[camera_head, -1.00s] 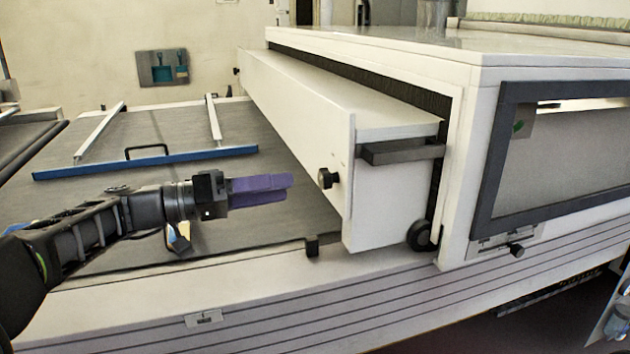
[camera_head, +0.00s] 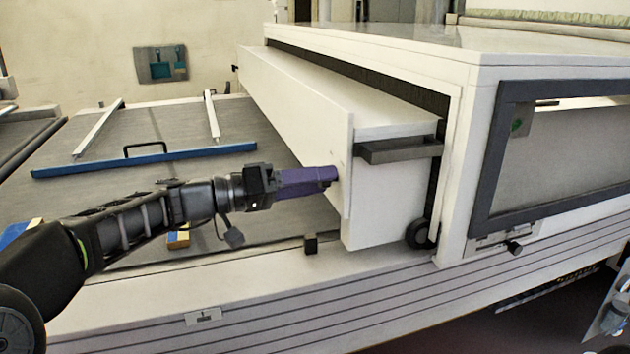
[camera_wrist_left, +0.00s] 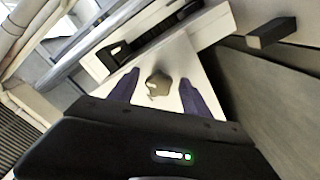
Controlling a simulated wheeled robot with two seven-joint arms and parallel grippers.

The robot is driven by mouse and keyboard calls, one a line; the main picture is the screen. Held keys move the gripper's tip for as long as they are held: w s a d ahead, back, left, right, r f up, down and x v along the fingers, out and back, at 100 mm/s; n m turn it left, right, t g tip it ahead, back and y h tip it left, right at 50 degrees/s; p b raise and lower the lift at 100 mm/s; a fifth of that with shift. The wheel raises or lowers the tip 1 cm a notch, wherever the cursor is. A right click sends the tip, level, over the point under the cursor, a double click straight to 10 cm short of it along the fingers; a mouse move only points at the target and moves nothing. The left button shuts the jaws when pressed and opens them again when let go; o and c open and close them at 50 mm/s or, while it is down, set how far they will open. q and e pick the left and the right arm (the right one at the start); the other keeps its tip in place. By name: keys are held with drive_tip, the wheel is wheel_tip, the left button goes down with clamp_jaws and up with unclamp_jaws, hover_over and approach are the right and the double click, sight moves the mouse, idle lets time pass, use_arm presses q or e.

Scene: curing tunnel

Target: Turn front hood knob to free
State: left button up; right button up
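The front hood (camera_head: 385,200) is a long white box in front of the tunnel opening. Its knob (camera_wrist_left: 159,85) shows in the left wrist view on the white end face, between the two purple fingers of my left gripper (camera_wrist_left: 160,92). The fingers stand apart, with a gap on each side of the knob. In the head view my left gripper (camera_head: 333,175) reaches the left part of the hood's end face, and its fingers hide the knob. My right gripper is not in view.
A dark grey bar handle (camera_head: 400,151) sticks out from the hood. A black roller (camera_head: 418,233) sits at its lower right corner. The tunnel housing (camera_head: 456,200) stands at right.

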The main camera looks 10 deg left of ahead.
use_arm(q)
clamp_jaws()
idle(0.4)
drive_tip(key=shift+n, duration=0.3)
drive_tip(key=shift+r+n+p, duration=0.15)
drive_tip(key=shift+n+p, duration=1.55)
drive_tip(key=shift+n, duration=2.7)
drive_tip(key=shift+r+n+p, duration=0.15)
drive_tip(key=shift+n+p, duration=1.5)
drive_tip(key=shift+n, duration=2.75)
